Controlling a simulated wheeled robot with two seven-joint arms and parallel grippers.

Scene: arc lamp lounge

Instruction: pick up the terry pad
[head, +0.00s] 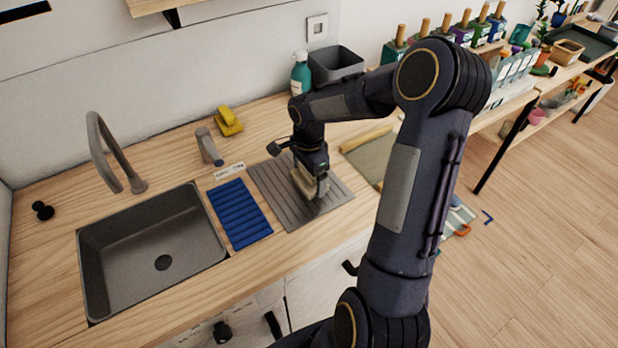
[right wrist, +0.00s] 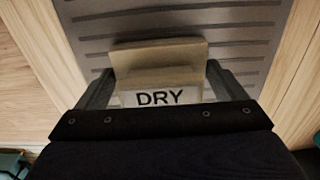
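The terry pad (right wrist: 160,60) is a beige block with a white "DRY" label (right wrist: 160,97) just below it in the right wrist view. In the head view the pad (head: 303,183) is at the grey ridged mat, partly hidden by my gripper. My right gripper (head: 310,184) points down over this mat. In the right wrist view its fingers (right wrist: 160,78) are on both sides of the pad, and the pad fills the gap with no clear space at either side. I cannot tell whether the pad rests on the mat or is just above it. My left gripper is not in view.
The grey ridged mat (head: 270,181) lies beside a blue ridged mat (head: 236,224) and the sink (head: 120,285). Bare counter lies in front of the mats.

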